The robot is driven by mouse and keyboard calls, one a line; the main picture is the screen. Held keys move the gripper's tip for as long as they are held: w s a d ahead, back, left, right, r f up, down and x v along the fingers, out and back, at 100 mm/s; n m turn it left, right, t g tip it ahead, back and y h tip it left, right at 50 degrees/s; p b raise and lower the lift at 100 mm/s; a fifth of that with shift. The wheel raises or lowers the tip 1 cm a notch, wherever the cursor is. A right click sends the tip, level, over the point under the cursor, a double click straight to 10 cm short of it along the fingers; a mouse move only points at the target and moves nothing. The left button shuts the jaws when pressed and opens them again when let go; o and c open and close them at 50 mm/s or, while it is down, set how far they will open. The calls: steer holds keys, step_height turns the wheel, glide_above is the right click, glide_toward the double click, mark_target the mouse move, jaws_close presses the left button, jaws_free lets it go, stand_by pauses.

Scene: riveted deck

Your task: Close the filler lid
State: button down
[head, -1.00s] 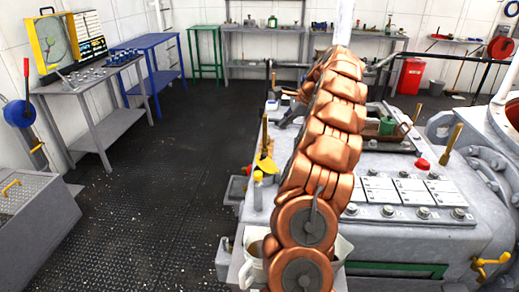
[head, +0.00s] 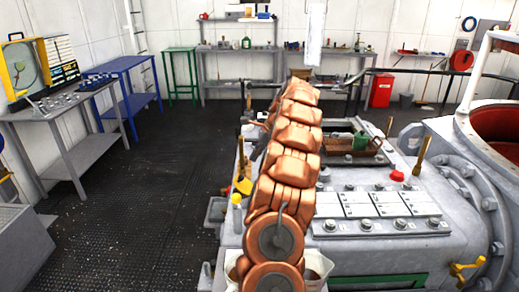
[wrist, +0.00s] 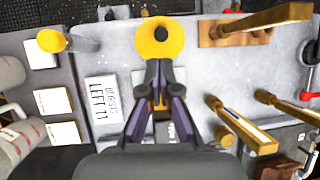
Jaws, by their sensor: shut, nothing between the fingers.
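In the wrist view a yellow round lid (wrist: 158,32) with a dark centre lies just beyond my fingertips. I take it for the filler lid. In the head view a yellow lid-like piece (head: 243,185) stands tilted at the left edge of the grey machine; its exact angle is unclear. My gripper (wrist: 159,72) is shut and empty, its fingertips at the lid's near edge; I cannot tell whether they touch it. Something orange shows between the finger links, partly hidden. In the head view my copper arm hides much of the machine's left side.
A yellow knob (wrist: 52,40) stands left of the lid. Brass-coloured handles (wrist: 232,122) rise to the right, beside a wooden-based one above. A red knob (head: 397,176) and an open tray (head: 358,151) sit on the machine. The dark floor at left is clear.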

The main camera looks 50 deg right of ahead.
mark_target(241, 176)
steer(key=p+x, duration=0.1)
steer(key=x, duration=0.8)
steer(key=shift+f+p, duration=0.1)
steer(key=shift+p, duration=0.2)
